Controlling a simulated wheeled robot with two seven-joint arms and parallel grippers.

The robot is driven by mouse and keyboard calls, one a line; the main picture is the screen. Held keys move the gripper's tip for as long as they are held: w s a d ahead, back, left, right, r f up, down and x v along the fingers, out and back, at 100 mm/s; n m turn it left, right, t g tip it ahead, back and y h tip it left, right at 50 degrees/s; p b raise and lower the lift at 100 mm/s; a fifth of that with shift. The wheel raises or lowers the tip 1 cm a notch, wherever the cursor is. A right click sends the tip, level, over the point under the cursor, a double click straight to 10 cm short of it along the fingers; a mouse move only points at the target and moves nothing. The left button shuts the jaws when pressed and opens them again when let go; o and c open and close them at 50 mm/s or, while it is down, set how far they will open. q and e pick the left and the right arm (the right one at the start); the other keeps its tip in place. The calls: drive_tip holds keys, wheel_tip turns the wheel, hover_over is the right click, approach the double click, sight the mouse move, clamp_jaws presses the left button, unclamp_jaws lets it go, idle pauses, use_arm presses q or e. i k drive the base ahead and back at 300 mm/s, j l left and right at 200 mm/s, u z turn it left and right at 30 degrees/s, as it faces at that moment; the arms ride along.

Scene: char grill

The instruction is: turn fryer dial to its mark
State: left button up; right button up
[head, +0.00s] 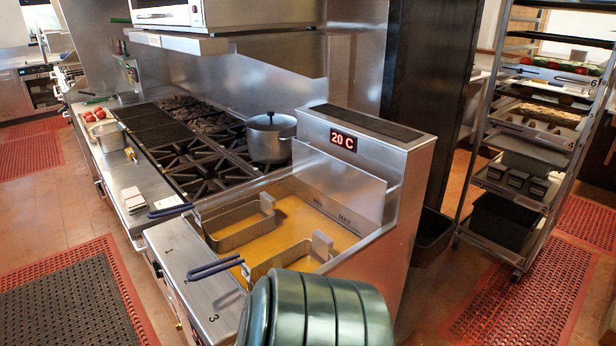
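The steel fryer (350,165) stands in the middle of the head view with yellow oil (300,220) in its vat. Two wire baskets sit in the vat, a rear basket (238,222) and a front basket (290,258), with blue handles pointing left. A red display (343,141) on its raised back reads 20 C. The numbers 1 and 3 show on its steel front ledge (200,285). The front face is seen almost edge-on, so the dial and its mark cannot be made out. The fryer's near lower part is partly hidden. Neither gripper is in view.
A stove (185,150) with a lidded pot (270,137) adjoins the fryer. A wheeled rack (535,150) with trays stands at the right, and a dark bin (432,235) beside the fryer. Floor with red mats (75,290) lies open at the left.

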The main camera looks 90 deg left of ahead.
sight(157, 267)
drive_tip(key=i+u, duration=0.15)
drive_tip(key=u, duration=1.4)
drive_tip(key=i+l+u, duration=0.1)
drive_tip(key=u, duration=0.3)
drive_tip(key=i+l+u, duration=0.1)
drive_tip(key=u, duration=0.3)
drive_tip(key=l+u, duration=0.2)
drive_tip(key=u, duration=0.15)
drive_tip(key=i+l+u, duration=0.1)
drive_tip(key=u, duration=0.3)
drive_tip(key=l+u, duration=0.5)
drive_tip(key=k+l+u, duration=0.1)
drive_tip(key=l+u, duration=0.4)
drive_tip(key=l, duration=0.15)
drive_tip(key=k+l, duration=0.1)
drive_tip(key=l, duration=0.25)
drive_tip(key=k+l, duration=0.1)
drive_tip(key=l, duration=0.25)
drive_tip(key=l+u, duration=0.1)
drive_tip(key=l, duration=0.25)
drive_tip(key=k+l, duration=0.15)
drive_tip(key=l, duration=0.2)
drive_tip(key=j+z, duration=0.5)
drive_tip(key=j, duration=3.25)
